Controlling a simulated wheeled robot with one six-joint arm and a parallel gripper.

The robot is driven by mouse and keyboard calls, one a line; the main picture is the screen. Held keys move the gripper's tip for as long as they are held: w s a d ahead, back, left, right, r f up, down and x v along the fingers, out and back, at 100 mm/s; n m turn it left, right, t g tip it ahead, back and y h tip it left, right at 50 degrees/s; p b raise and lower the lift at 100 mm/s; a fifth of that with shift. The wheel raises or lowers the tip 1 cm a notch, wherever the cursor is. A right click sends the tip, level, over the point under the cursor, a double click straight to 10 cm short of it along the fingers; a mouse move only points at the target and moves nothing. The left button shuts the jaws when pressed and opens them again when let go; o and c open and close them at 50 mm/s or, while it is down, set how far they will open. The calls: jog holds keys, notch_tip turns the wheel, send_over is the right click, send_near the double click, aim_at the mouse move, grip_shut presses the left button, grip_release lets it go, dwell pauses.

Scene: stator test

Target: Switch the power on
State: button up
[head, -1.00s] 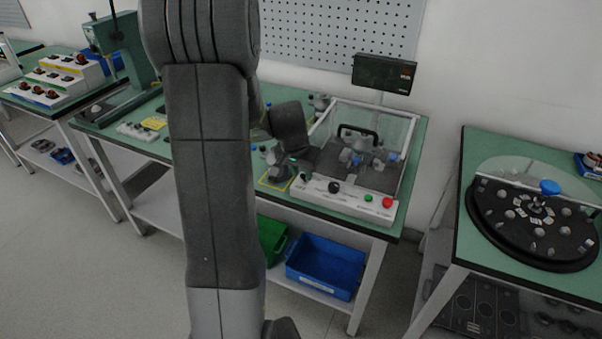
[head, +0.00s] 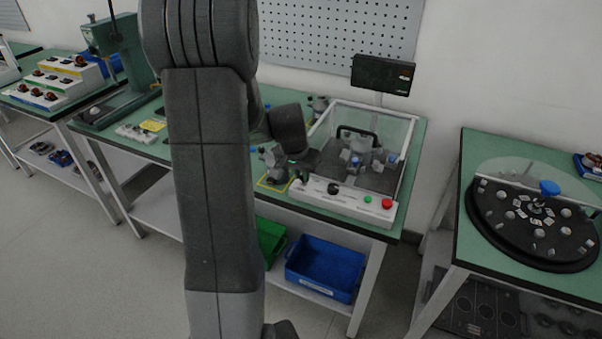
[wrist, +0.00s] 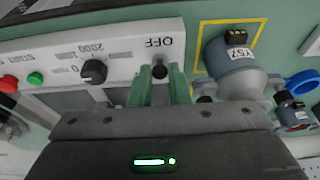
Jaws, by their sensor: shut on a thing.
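The white control panel (head: 345,199) is the front of a clear-covered test box on the green bench. In the wrist view the panel (wrist: 120,45) appears upside down. Its small dark power switch (wrist: 160,71) sits beside the word OFF. My gripper (wrist: 161,80) has its green fingers shut on this switch, one on each side. The switch's exact position is partly hidden by the fingers. In the head view my gripper (head: 300,172) is at the panel's left end.
A black dial (wrist: 93,71), a green button (wrist: 35,78) and a red button (wrist: 8,83) share the panel. A grey stator labelled YG7 (wrist: 232,60) stands in a yellow-outlined square beside the switch. A dark display (head: 383,74) stands behind the box.

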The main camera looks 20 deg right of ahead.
jog(key=shift+d, duration=0.1)
jog(key=shift+w+d+p, duration=0.3)
jog(key=shift+w+d, duration=0.6)
jog(key=shift+d, duration=0.05)
jog(key=o, duration=0.4)
jog(key=shift+o, duration=0.2)
jog(key=shift+p+v, duration=1.45)
jog(key=shift+v, duration=1.6)
jog(key=shift+f, duration=0.1)
